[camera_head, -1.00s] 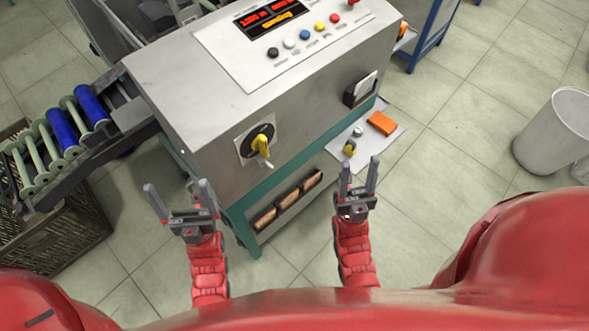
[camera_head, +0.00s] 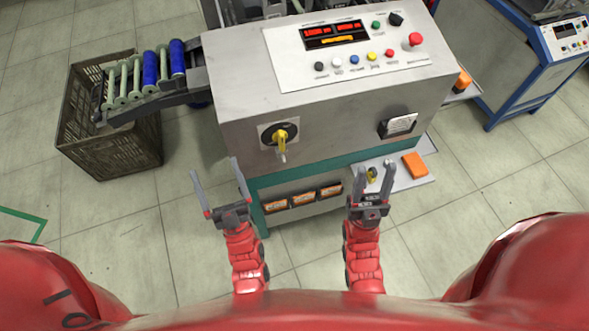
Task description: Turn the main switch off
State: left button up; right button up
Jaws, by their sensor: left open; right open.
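The main switch (camera_head: 280,138) is a yellow rotary handle on a black round base with a pale square plate. It sits on the left part of the machine's front face, with the handle pointing down and something small hanging below it. My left gripper (camera_head: 220,186) is open and empty, in front of the machine to the lower left of the switch in the picture. My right gripper (camera_head: 375,180) is open, to the lower right of the switch, in front of the side shelf. Neither gripper touches the switch.
The winding machine (camera_head: 240,95) has a lit red display and coloured buttons on top. A shelf (camera_head: 425,175) holds an orange block (camera_head: 414,164). A crate (camera_head: 85,150) stands at left under a chute of blue and green bobbins.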

pick_arm(q)
jog(key=w+d+f+g+h+p, duration=0.1)
jog(key=w+d+f+g+p, duration=0.15)
jog(key=d+g+p, duration=0.2)
jog(key=m+g+h+p, duration=0.2)
jog(key=g+h+p, duration=0.2)
jog(key=p, duration=0.2)
send_near(283, 145)
jog(key=x, duration=0.2)
jog(key=b+x, duration=0.1)
jog(key=x, duration=0.4)
jog(key=shift+w+a+b, duration=0.1)
jog(key=shift+w+b, duration=0.25)
jog(key=shift+b, duration=0.05)
jog(key=shift+w+a, duration=0.1)
jog(key=shift+w, duration=0.2)
jog(key=shift+s, duration=0.1)
jog(key=shift+w, duration=0.2)
jog(key=shift+b+x, duration=0.4)
jog(key=shift+x, duration=0.6)
